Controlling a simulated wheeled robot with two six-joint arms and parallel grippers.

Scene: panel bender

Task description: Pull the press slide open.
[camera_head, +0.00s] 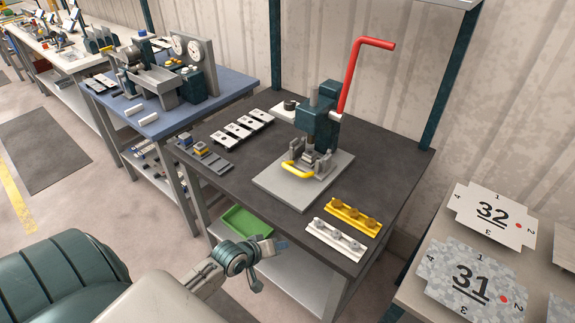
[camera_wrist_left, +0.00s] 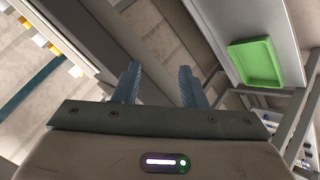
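The press (camera_head: 318,130) stands on a grey base plate on the dark bench, with its red lever (camera_head: 360,65) raised. A yellow handle (camera_head: 297,169) sits at the front of the press, low over the plate; I take it to belong to the slide. My left gripper (camera_head: 275,247) is in front of the bench, below and in front of the yellow handle and well apart from it. In the left wrist view its two fingers (camera_wrist_left: 158,88) are spread with nothing between them. My right gripper is in neither view.
On the bench, a yellow holder (camera_head: 353,216) and a white holder (camera_head: 335,240) lie right of the plate. Black-and-white parts (camera_head: 242,127) lie at the back left. A green tray (camera_head: 246,222) is on the lower shelf. Numbered sheets (camera_head: 492,214) lie on the table at right.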

